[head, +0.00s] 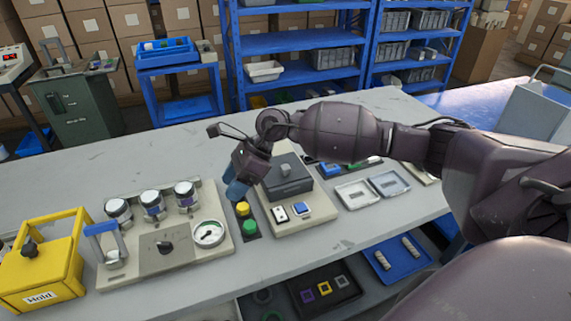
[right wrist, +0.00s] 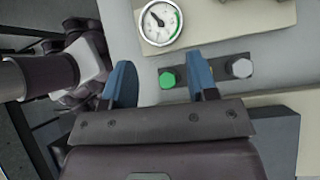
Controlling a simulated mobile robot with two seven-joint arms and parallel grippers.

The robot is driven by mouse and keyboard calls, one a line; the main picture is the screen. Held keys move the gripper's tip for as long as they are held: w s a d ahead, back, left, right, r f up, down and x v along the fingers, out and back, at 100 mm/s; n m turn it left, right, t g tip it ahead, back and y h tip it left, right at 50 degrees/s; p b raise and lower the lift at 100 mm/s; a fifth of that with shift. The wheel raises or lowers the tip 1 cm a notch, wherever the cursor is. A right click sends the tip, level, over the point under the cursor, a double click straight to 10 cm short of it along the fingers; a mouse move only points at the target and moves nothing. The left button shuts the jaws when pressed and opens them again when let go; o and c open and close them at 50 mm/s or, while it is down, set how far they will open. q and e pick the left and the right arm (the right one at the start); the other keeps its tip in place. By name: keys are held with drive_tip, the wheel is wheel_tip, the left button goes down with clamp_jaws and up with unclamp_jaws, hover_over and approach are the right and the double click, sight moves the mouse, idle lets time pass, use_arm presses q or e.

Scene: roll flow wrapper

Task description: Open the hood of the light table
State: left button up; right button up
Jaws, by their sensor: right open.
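The light table (head: 312,230) is a beige base on the bench with a white rocker switch and a blue button in front. Its hood (head: 287,181) is a dark grey box with a small handle on top, and it looks closed, lying flat on the base. My right gripper (head: 237,190) points down just left of the hood, above a strip of buttons, with its blue fingers apart and nothing between them. In the right wrist view, the open right gripper (right wrist: 160,82) is beside a green button (right wrist: 168,79). My left gripper is not in view.
Left of the light table are a panel with a gauge (head: 208,234) and several cylinders, then a yellow box (head: 42,269). White trays (head: 355,195) lie to its right under my right arm. A lower shelf holds a blue tray (head: 398,272). The bench's back left is clear.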

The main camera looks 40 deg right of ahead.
drive_tip(key=w+d+r+n+h, duration=0.1)
drive_tip(key=w+d+r+h, duration=0.15)
drive_tip(key=d+h, duration=0.45)
wheel_tip(320, 180, up, 3)
drive_tip(key=g+h, duration=0.1)
hover_over(286, 166)
drive_tip(key=shift+n, duration=0.3)
wheel_tip(286, 166, down, 10)
drive_tip(key=shift+a+f+b, duration=0.1)
drive_tip(key=shift+f+b, duration=0.1)
drive_tip(key=shift+b, duration=0.1)
clamp_jaws()
